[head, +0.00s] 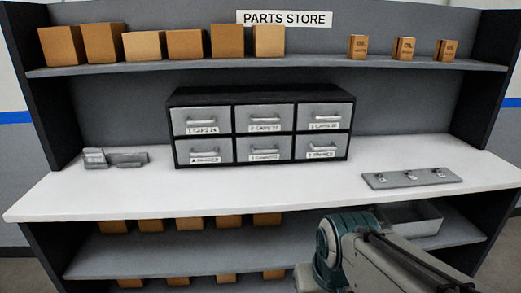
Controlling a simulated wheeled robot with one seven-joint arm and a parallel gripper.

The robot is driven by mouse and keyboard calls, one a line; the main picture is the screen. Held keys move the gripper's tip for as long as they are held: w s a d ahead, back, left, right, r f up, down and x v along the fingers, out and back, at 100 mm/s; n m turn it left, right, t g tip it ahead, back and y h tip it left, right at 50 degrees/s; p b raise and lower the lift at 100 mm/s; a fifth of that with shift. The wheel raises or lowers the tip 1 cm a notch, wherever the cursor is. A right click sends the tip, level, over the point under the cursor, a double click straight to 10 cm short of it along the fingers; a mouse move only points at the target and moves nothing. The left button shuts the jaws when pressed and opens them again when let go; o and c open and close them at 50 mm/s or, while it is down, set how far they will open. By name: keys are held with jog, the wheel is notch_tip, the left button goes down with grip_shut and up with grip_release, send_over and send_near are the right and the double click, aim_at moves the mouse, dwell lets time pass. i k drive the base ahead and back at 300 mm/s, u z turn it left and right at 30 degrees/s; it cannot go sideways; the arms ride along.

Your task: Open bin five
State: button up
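A black drawer cabinet (171,131) stands on the white worktop, with grey-fronted bins in two rows of three. Bin five (263,143) is the middle one of the bottom row; its label starts with a 5, and the rest is too small to read. Its front has a silver bar handle and looks flush with its neighbours, so it appears closed. Part of my arm shows at the lower right, in front of the lower shelf and apart from the cabinet. My gripper is not in view.
The white worktop (100,190) is clear in front of the cabinet. Grey metal pieces (115,157) lie to its left, and a grey plate with small fittings (411,179) lies to its right. An upper shelf (190,65) holds several boxes. A grey tray (412,219) sits below.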

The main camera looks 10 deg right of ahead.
aim_at(268, 148)
jog(key=u, duration=0.15)
jog(key=i, duration=0.9)
jog(key=u, duration=0.4)
